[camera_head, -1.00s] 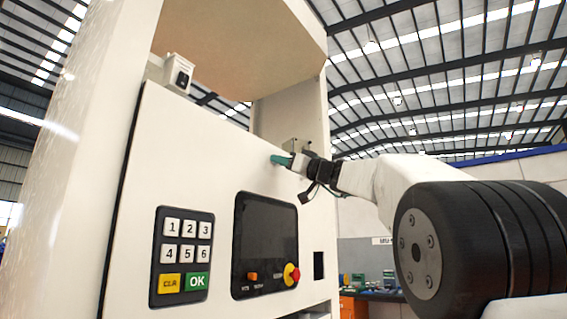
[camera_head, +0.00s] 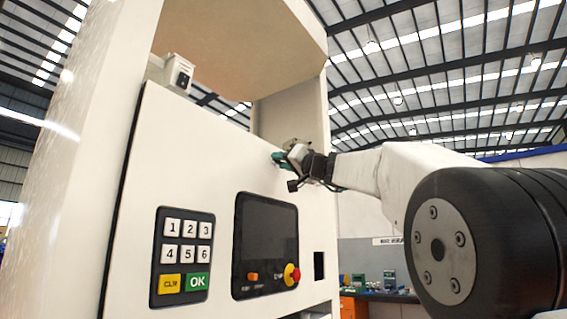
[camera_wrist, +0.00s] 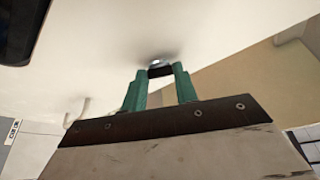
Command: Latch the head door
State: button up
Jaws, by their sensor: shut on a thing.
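In the wrist view, the green fingers of my gripper (camera_wrist: 160,73) are shut on a small dark and silver latch knob (camera_wrist: 158,64) on the white surface. The fingers hide most of the knob, so its exact turn cannot be told. In the head view my gripper hides it.
A keypad (camera_head: 183,255) and a dark screen panel (camera_head: 266,240) with a red and yellow button (camera_head: 291,274) lie below my gripper. A small white switch box (camera_head: 178,75) sits at the door's upper left. An open recess is above the door.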

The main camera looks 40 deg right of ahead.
jog(key=m+g+h, duration=0.1)
jog(key=m, duration=0.4)
jog(key=m+g+h, duration=0.1)
jog(key=m+h, duration=0.1)
jog(key=m, duration=0.3)
jog(key=m+g+h, duration=0.1)
jog(key=m, duration=0.3)
jog(key=shift+s+a+r+m+g+h, duration=0.1)
jog(key=shift+a+r+m+g+h, duration=0.2)
jog(key=shift+r+m+h, duration=0.1)
jog(key=o, duration=1)
jog(key=s, duration=0.7)
jog(key=shift+s+a, duration=0.2)
jog(key=shift+s, duration=0.2)
